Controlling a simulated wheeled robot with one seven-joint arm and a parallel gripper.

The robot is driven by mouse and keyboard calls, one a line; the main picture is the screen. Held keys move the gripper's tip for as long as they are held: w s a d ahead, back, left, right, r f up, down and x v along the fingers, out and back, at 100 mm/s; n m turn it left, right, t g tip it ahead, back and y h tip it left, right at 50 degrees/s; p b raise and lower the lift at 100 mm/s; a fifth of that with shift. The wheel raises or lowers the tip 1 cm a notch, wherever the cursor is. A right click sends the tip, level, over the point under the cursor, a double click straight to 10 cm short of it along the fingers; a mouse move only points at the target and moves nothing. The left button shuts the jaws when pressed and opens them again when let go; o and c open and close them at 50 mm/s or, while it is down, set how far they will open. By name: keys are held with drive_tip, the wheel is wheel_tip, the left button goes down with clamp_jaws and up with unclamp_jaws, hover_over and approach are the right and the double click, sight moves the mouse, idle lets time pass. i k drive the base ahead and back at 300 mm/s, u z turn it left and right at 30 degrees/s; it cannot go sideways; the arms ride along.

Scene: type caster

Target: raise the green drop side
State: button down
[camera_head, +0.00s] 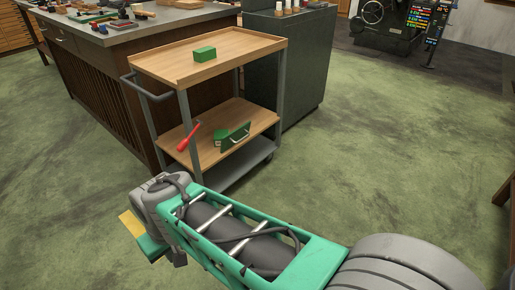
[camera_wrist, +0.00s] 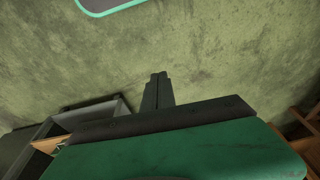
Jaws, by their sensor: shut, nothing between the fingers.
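A small green panel with a pale handle (camera_head: 234,136) stands on the lower wooden shelf of a trolley (camera_head: 230,54), near the shelf's right edge. I take it for the drop side, but cannot make out its hinge or exact tilt. My gripper (camera_wrist: 158,76) shows in the wrist view with its two dark fingers together and nothing between them. It points over bare floor. In the head view the end of my arm is in front of the trolley, low and left, apart from the panel; its fingertips cannot be made out there.
A green block (camera_head: 204,54) lies on the trolley's top shelf. A red-handled tool (camera_head: 188,137) lies at the lower shelf's left, beside a grey post. A cluttered workbench (camera_head: 105,30) and dark cabinet (camera_head: 292,60) stand behind. Green floor (camera_head: 400,150) is clear to the right.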

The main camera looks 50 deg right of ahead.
sight(234, 137)
drive_tip(key=u, duration=0.35)
drive_tip(key=i, duration=0.85)
drive_tip(key=z, duration=1.4)
drive_tip(key=i, duration=1)
drive_tip(key=z, duration=0.25)
